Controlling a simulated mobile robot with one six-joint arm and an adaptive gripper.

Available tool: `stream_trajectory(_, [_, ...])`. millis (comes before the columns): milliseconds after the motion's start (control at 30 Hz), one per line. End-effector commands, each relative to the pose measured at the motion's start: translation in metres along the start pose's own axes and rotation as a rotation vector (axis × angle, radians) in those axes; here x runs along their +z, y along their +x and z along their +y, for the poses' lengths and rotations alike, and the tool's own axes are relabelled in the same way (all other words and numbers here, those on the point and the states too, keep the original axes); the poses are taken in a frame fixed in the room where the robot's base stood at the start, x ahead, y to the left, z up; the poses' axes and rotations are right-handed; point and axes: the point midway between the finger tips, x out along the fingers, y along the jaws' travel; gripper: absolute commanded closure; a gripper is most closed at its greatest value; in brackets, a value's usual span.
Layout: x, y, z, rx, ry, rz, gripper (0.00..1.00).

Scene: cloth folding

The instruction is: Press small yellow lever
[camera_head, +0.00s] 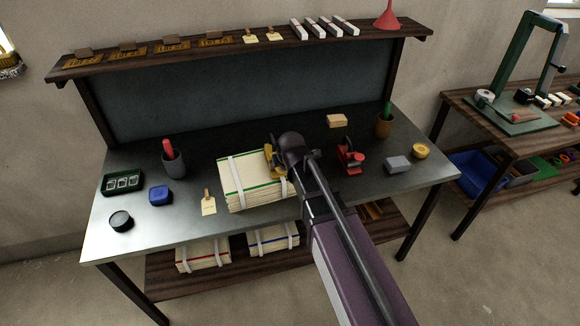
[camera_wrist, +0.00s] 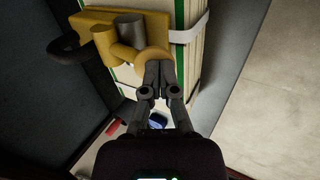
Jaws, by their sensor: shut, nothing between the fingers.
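A small yellow device (camera_head: 273,163) stands at the right end of a strapped stack of cream sheets (camera_head: 240,178) on the table, partly hidden by my arm. In the wrist view the yellow device (camera_wrist: 98,20) shows a yellow arm with a rounded end, a grey cylinder and a dark curved handle. My gripper (camera_wrist: 158,68) is shut and empty. Its fingertips are at the rounded yellow end, overlapping it in the picture; I cannot tell whether they touch. In the head view my wrist hides the fingertips.
A red device (camera_head: 348,158) stands right of my arm. A grey block (camera_head: 398,165), a yellow round tin (camera_head: 420,151) and a brown cup (camera_head: 384,126) are further right. A grey cup (camera_head: 173,163) and blue box (camera_head: 160,195) are left.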

Motion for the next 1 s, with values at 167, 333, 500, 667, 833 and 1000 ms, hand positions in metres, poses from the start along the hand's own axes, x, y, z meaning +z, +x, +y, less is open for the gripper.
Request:
stream_trajectory(167, [-0.009,0.0,0.001,0.0,-0.011,0.005,1.0])
stream_trajectory(333, [-0.016,-0.001,0.002,-0.001,-0.017,0.009,1.0])
stream_trajectory(500, [-0.018,-0.006,0.005,-0.001,-0.02,0.011,1.0])
stream_trajectory(667, [-0.019,-0.011,0.007,-0.001,-0.021,0.011,1.0])
stream_trajectory(833, [-0.019,-0.014,0.009,-0.002,-0.021,0.011,1.0])
stream_trajectory(1000, [-0.019,-0.014,0.009,-0.002,-0.021,0.011,1.0])
